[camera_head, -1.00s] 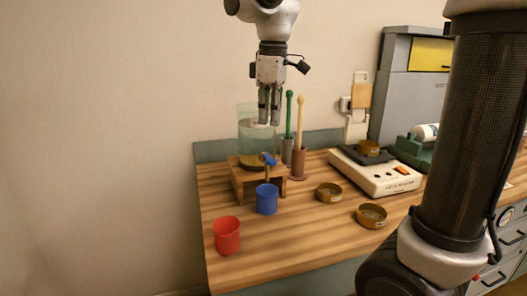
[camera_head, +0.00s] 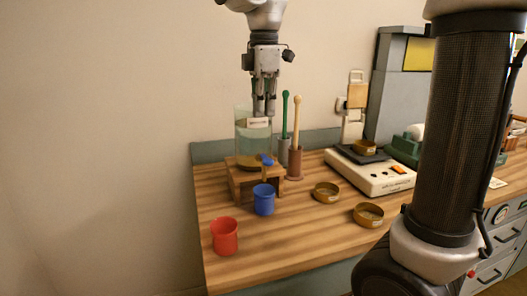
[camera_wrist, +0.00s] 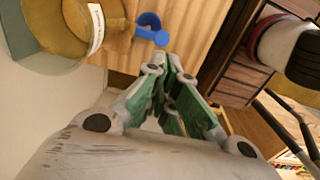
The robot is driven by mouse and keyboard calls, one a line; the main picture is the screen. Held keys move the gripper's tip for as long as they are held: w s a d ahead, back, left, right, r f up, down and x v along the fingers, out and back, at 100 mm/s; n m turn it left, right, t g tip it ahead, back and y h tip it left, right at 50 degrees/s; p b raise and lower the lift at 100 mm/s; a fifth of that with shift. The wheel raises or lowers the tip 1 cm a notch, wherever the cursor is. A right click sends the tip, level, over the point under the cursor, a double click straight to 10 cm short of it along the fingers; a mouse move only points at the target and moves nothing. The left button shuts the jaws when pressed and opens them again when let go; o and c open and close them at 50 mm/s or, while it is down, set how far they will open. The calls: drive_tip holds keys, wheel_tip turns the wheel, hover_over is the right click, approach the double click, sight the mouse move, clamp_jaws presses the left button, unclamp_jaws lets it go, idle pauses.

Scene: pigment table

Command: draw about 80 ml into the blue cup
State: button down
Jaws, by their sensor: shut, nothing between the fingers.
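The blue cup (camera_head: 264,200) stands upright on the table in front of a wooden stand (camera_head: 238,190). A clear jar (camera_head: 254,135) with a white label and a brownish bottom sits on the stand. A blue tap handle (camera_head: 268,160) is at its front, above the cup. In the wrist view the handle (camera_wrist: 161,38) shows just beyond my fingertips, with a blue curved edge (camera_wrist: 149,19), likely the cup, behind it. My gripper (camera_head: 263,114) points down, shut and empty, high beside the jar's upper part in the head view. The liquid level in the cup is not visible.
A red cup (camera_head: 225,237) stands at the front left. Two pestle-like tools (camera_head: 296,135) stand in holders right of the jar. Brass dishes (camera_head: 369,215) and a white scale (camera_head: 375,176) are further right.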

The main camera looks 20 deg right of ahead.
sight(264, 163)
wheel_tip(264, 163, down, 12)
drive_tip(key=shift+r, duration=0.15)
idle(0.4)
drive_tip(key=t, duration=0.1)
drive_tip(key=s+f+t, duration=0.1)
drive_tip(key=shift+f+t, duration=0.3)
drive_tip(key=shift+f, duration=0.5)
drive_tip(key=shift+r, duration=0.8)
